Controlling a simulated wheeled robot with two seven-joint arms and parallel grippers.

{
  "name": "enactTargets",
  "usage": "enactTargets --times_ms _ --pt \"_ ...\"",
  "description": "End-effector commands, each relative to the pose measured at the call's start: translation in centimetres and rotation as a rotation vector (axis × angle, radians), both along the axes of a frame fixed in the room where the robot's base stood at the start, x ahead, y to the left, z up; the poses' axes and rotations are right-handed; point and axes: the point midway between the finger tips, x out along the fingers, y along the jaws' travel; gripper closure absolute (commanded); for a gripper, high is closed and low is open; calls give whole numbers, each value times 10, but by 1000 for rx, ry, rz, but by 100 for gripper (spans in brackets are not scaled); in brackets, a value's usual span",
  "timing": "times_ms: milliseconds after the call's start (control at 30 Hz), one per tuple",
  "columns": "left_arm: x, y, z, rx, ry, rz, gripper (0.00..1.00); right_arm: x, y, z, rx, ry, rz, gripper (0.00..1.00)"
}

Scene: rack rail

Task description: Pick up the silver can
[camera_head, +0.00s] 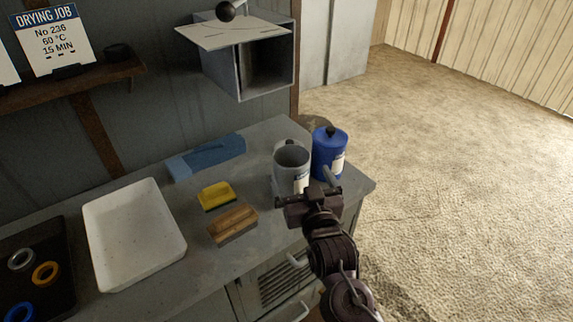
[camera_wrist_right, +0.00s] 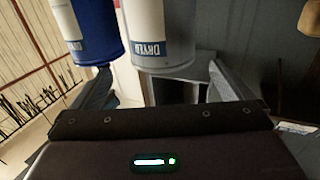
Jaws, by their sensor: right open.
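The silver can (camera_head: 291,164) stands upright near the right end of the grey bench, with an open top and a pale label. It also shows in the right wrist view (camera_wrist_right: 160,25), where a label with lettering faces my gripper. My right gripper (camera_head: 306,184) is open and empty just in front of this can. In the wrist view the can appears between the two fingers, nearer the left one; whether they touch it I cannot tell. A blue can (camera_head: 329,152) with a dark knob stands close on the right. My left gripper is out of view.
A yellow sponge (camera_head: 216,195), a wooden brush (camera_head: 233,223) and a blue folded cloth (camera_head: 206,157) lie left of the cans. A white tray (camera_head: 133,235) and a dark tray with rings are farther left. An open grey box (camera_head: 247,68) hangs on the wall above.

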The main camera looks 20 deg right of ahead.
Motion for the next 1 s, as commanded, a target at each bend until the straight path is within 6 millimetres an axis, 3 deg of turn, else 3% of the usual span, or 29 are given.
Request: enactTargets --times_ms 167,433,600,900,1000 --pt "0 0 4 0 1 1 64 16 -1 2 -1 -1 -1 1" --pt "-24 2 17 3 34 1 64 51 1 6 0 0 -1 1" --pt "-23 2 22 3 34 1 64 73 0 4 -1 0 -1 1" --pt "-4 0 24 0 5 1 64 77 0 2 0 1 0 1" --pt "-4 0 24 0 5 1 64 77 0 2 0 1 0 14"
